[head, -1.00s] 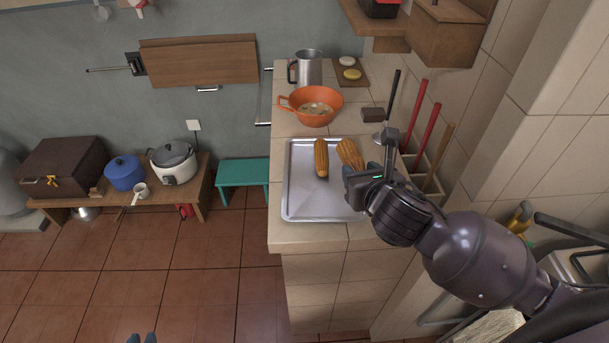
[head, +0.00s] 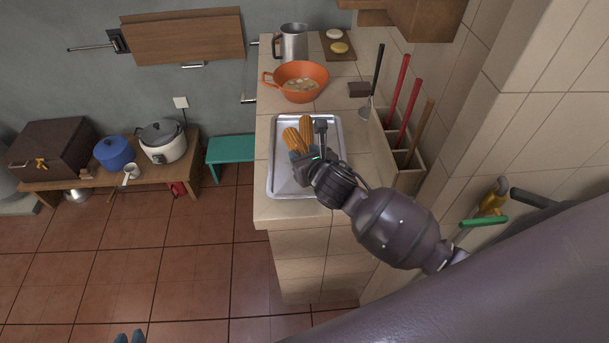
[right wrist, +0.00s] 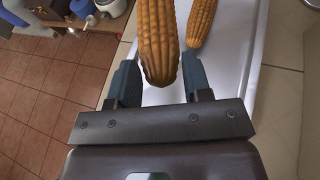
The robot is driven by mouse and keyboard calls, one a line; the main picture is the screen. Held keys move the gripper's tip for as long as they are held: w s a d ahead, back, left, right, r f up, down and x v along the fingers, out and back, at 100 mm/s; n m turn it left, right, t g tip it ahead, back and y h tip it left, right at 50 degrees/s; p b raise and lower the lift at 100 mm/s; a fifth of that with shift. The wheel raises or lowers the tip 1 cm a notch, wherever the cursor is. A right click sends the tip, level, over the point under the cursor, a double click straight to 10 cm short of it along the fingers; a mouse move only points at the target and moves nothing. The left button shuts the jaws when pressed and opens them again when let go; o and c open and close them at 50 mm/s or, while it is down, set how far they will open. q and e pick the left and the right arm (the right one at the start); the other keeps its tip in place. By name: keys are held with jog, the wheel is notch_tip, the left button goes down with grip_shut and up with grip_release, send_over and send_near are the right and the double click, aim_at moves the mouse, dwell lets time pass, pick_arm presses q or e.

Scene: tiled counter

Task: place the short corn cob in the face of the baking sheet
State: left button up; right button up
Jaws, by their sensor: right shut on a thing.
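The baking sheet (head: 334,186) is a silver tray on the tiled counter. My right gripper (head: 303,154) is over its middle, shut on a yellow-orange corn cob (head: 292,139), which I take for the short one. In the right wrist view this cob (right wrist: 158,42) has its near end between the two fingers (right wrist: 160,85). I cannot tell whether it touches the sheet. Another cob (head: 306,126) lies on the sheet just to its right; it also shows in the right wrist view (right wrist: 201,20). My left gripper (head: 129,338) shows only its two fingertips at the bottom edge, apart and empty.
An orange colander (head: 299,96) and a metal jug (head: 291,43) stand behind the sheet. A holder (head: 407,178) with long-handled tools stands to the right by the tiled wall. A dark block (head: 359,90) is at the back right. The sheet's front left is clear.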

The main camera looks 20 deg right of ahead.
jog(key=shift+f+b, duration=0.5)
jog(key=shift+f, duration=3.3)
jog(key=shift+f, duration=0.15)
jog(key=o, duration=1)
jog(key=a+v, duration=0.1)
jog(key=v, duration=1.1)
jog(key=shift+s+d+f+m+g+h+p, duration=0.25)
jog(key=shift+s+d+f+m, duration=1.6)
jog(key=shift+m, duration=4.1)
jog(key=shift+s+d+f+m+g+h+b, duration=0.1)
jog(key=shift+s+d+f+m+g, duration=0.65)
jog(key=shift+s+m, duration=3.55)
jog(key=shift+s+d+f+m+h+p, duration=0.3)
jog(key=shift+d+f+m, duration=1.45)
jog(key=shift+m, duration=5.9)
